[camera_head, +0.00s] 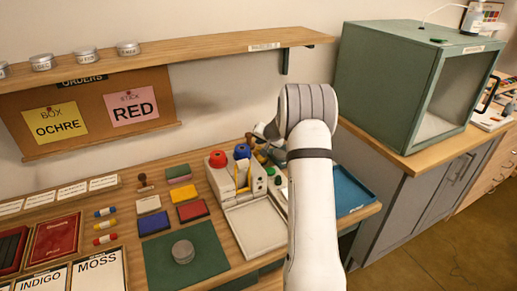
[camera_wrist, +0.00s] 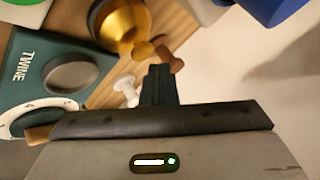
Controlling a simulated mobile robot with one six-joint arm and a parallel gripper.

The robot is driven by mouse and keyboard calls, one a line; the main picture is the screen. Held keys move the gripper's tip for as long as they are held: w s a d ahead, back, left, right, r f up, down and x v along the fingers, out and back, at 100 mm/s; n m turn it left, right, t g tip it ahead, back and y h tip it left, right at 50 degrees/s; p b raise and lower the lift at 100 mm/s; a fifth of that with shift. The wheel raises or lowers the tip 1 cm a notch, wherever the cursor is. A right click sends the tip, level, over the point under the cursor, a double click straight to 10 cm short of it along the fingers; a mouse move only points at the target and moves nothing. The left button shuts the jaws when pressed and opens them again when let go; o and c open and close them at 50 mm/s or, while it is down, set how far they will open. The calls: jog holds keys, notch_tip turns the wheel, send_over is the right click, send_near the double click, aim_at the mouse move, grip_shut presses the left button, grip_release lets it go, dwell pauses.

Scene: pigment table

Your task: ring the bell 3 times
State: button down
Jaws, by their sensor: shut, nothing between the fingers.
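A brass, bell-like object (camera_wrist: 122,22) with a dark round rim and a small knob shows at the top of the wrist view, partly cut off by the frame edge. I take it to be the bell. My gripper (camera_wrist: 160,72) is shut and empty, its dark fingers pointing toward the tabletop just below and right of the brass object in the picture. I cannot tell whether they touch it. In the head view my wrist hangs over the back of the table, and my arm hides much of that area; I cannot make out the bell there.
A teal box marked TWINE (camera_wrist: 70,75) and a small wooden-handled piece (camera_wrist: 168,58) are close to my fingers. In the head view, a beige holder (camera_head: 222,184) with red and blue tops, a white tray (camera_head: 256,229) and a green mat (camera_head: 208,248) lie left of my arm.

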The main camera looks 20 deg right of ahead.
jog(key=shift+f+b, duration=1.05)
jog(key=shift+b, duration=0.65)
dwell(1.1)
jog(key=shift+r, duration=0.1)
jog(key=shift+r+p, duration=0.5)
jog(key=shift+r, duration=0.45)
jog(key=shift+r+p, duration=1.5)
jog(key=shift+r, duration=1)
dwell(0.6)
